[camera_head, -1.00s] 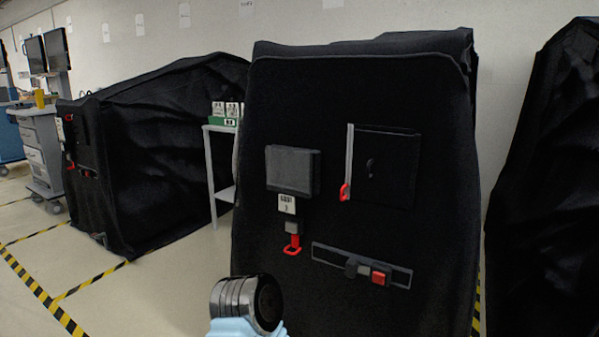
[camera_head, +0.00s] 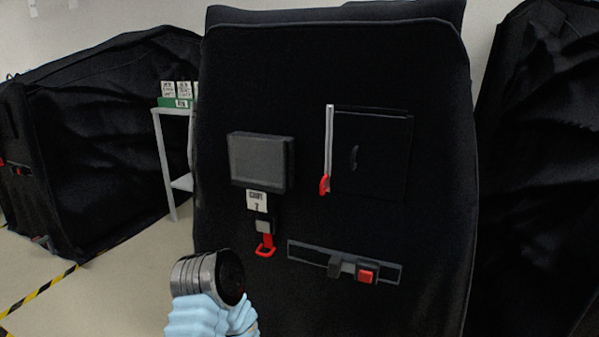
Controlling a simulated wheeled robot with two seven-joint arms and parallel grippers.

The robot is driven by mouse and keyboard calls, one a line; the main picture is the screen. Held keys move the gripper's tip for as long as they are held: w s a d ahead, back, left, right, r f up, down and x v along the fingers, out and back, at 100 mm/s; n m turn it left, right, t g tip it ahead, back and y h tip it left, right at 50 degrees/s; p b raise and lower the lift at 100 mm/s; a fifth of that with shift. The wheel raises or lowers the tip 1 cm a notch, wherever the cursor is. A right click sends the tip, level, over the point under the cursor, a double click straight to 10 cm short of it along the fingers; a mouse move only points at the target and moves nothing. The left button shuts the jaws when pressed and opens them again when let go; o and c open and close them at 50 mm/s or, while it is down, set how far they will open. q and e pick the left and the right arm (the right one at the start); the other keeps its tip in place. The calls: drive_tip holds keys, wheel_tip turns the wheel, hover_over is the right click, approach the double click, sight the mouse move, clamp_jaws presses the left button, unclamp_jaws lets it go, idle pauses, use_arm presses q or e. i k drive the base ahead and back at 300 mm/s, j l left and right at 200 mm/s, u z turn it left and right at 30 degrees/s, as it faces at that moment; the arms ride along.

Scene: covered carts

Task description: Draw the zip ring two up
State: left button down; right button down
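A red ring (camera_head: 324,185) hangs at the lower end of a pale upright zip strip (camera_head: 329,135) on the front of the black covered cart (camera_head: 410,230). The strip runs along the left edge of a dark square flap (camera_head: 372,155). A second red ring (camera_head: 265,250) hangs from a grey buckle below the white label (camera_head: 257,201). A metal, light-blue-sleeved part of mine is at the lower left, in front of the cart; I cannot tell which arm it belongs to. No gripper fingers show in the head view.
A grey panel (camera_head: 259,160) sits left of the flap. A strap with a red button (camera_head: 367,275) crosses below. Covered carts stand at left (camera_head: 110,130) and right (camera_head: 545,180). A white stand (camera_head: 166,150) holds boxes. Open floor shows at lower left.

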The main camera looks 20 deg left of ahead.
sight(322, 189)
drive_tip(key=i+j, duration=0.4)
drive_tip(key=j, duration=0.25)
drive_tip(key=i+j, duration=0.2)
drive_tip(key=j+z, duration=0.05)
drive_tip(key=j, duration=0.05)
